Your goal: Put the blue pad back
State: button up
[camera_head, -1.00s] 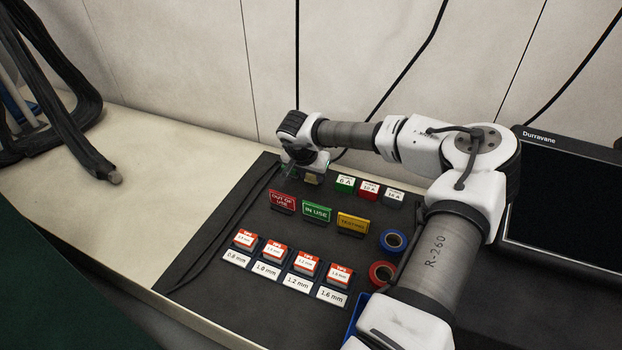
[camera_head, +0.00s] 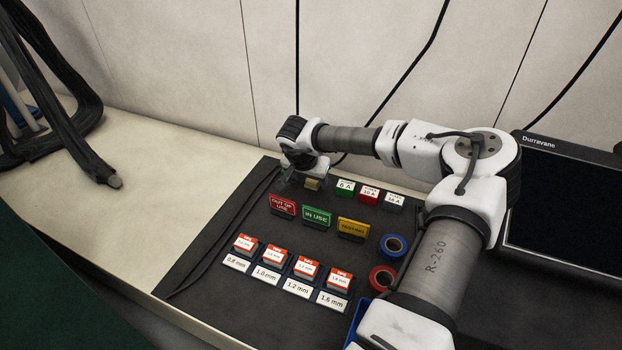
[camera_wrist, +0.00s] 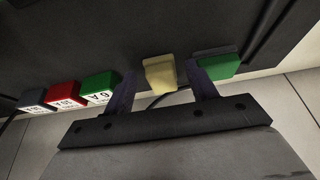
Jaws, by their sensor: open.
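My gripper (camera_head: 304,177) is low over the back of the dark mat (camera_head: 235,215). In the wrist view its two dark fingers (camera_wrist: 161,76) are apart, with a pale yellow block (camera_wrist: 160,73) showing between them; I cannot tell whether they touch it. The block also shows in the head view (camera_head: 312,184). A green pad-like block (camera_wrist: 218,67) is just beyond the right finger in the wrist view, partly covered by it. I see no blue pad in either view; my gripper and arm hide part of the mat.
Green (camera_head: 345,187), red (camera_head: 368,194) and grey (camera_head: 393,201) labelled blocks stand in a row beside the gripper. Sign plates, tip boxes and blue (camera_head: 394,245) and red (camera_head: 382,278) rolls are nearer. A monitor (camera_head: 570,200) stands right. The bench's left side (camera_head: 130,185) is mostly clear.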

jog(key=p+v, duration=0.3)
jog(key=v, duration=0.8)
jog(key=shift+s+r+p, duration=0.2)
jog(key=shift+r+p, duration=0.05)
jog(key=shift+p, duration=0.1)
